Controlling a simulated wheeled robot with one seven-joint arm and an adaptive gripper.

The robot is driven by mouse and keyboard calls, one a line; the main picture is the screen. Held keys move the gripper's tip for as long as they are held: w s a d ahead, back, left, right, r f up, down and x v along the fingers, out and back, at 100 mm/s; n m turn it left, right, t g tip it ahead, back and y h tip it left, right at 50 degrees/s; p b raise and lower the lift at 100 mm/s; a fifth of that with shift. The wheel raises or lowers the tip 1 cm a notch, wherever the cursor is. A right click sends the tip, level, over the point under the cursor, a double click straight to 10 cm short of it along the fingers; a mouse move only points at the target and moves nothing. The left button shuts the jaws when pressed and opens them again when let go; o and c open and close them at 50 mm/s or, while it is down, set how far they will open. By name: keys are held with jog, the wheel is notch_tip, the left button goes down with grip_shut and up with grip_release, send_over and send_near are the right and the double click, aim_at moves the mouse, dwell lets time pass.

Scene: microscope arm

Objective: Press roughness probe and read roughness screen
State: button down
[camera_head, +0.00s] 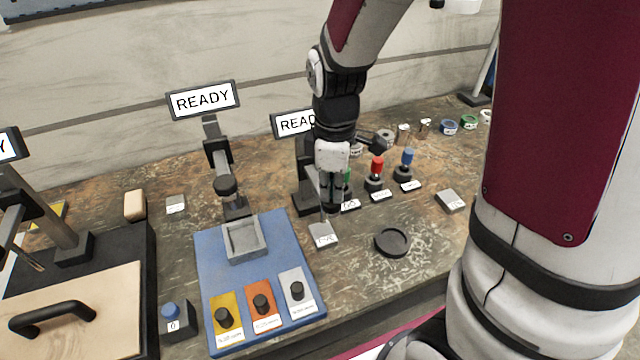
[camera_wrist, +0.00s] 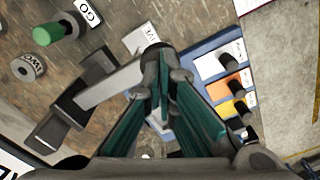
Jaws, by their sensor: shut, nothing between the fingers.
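I cannot tell which is the roughness screen; no roughness value shows. The partly hidden stand (camera_head: 306,190) is beside my gripper; a grey bar on a dark stand shows in the wrist view (camera_wrist: 112,86). My gripper (camera_head: 331,207) is shut and empty, pointing down by this stand, above a small labelled block (camera_head: 323,235). In the wrist view its fingertips (camera_wrist: 163,62) are together. Contact with the probe cannot be told.
A blue tray (camera_head: 205,270) holds yellow, orange and white knobbed blocks. Red (camera_head: 376,165) and blue (camera_head: 407,158) knobbed pieces stand right of my gripper, near a black round dish (camera_head: 393,242). A black-handled wooden board (camera_head: 80,300) lies at left.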

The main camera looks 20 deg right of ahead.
aim_at(332, 200)
jog(key=shift+f+b, duration=1.35)
jog(key=shift+f, duration=1.2)
jog(key=shift+r, duration=0.1)
jog(key=shift+r+p, duration=2.35)
jog(key=shift+r, duration=1.05)
jog(key=shift+w+r, duration=0.1)
jog(key=shift+r, duration=0.45)
notch_tip(332, 200, up, 11)
